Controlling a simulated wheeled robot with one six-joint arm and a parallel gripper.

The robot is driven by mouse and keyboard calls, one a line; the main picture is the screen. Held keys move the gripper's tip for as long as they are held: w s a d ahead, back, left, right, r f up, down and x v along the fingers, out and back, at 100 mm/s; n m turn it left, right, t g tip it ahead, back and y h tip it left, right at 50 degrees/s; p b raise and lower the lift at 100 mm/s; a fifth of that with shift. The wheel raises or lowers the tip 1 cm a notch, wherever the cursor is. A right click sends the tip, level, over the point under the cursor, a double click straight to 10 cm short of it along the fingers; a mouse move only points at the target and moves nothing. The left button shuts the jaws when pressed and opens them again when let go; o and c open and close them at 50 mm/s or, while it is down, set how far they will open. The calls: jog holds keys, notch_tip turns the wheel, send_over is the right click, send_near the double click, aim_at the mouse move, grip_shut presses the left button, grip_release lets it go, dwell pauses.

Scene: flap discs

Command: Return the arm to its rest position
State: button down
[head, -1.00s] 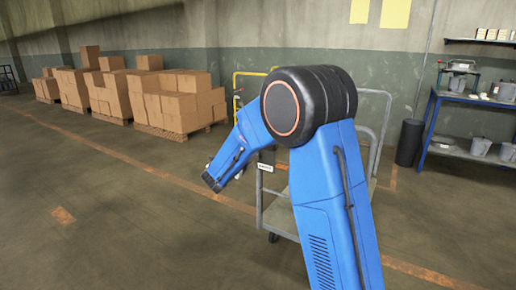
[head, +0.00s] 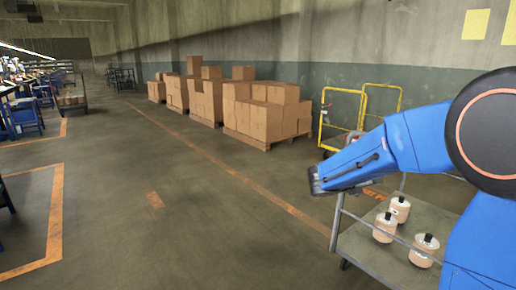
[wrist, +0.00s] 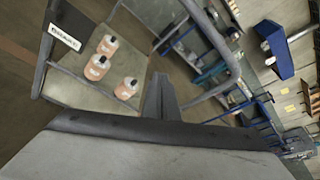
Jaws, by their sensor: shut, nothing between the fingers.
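My gripper (wrist: 160,82) shows in the wrist view as dark fingers pressed together, shut and empty. In the head view my blue arm reaches in from the right edge with its forearm pointing left above the cart; the fingers cannot be made out there. Three pale, peach-coloured stacks with dark tops, perhaps the flap discs (head: 399,209), stand upright on the grey cart (head: 366,247). They also show in the wrist view (wrist: 96,67), to the left of my fingers and apart from them.
Stacked cardboard boxes (head: 262,115) stand on pallets along the back wall. A yellow-framed trolley (head: 324,125) is behind my forearm. Blue workbenches (head: 25,115) line the far left. The floor (head: 190,220) in the middle is open, with orange markings.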

jog(key=s+f+m+g+y, duration=0.25)
jog(key=s+m, duration=0.55)
jog(key=s, duration=0.4)
jog(key=s+f+m+g+y, duration=0.1)
jog(key=s+m+y, duration=0.2)
jog(key=s+m, duration=0.7)
jog(key=s+a+f+m+t+y, duration=0.1)
jog(key=s+a+m+y, duration=0.3)
jog(key=s+a+m, duration=0.2)
jog(key=s+a+f+m+y, duration=0.2)
jog(key=s+a+m+y, duration=0.2)
jog(key=s, duration=0.6)
jog(key=a+m, duration=0.2)
jog(key=shift+a+f+m+t, duration=0.15)
jog(key=shift+f+m+t, duration=0.15)
jog(key=shift+m+t, duration=0.1)
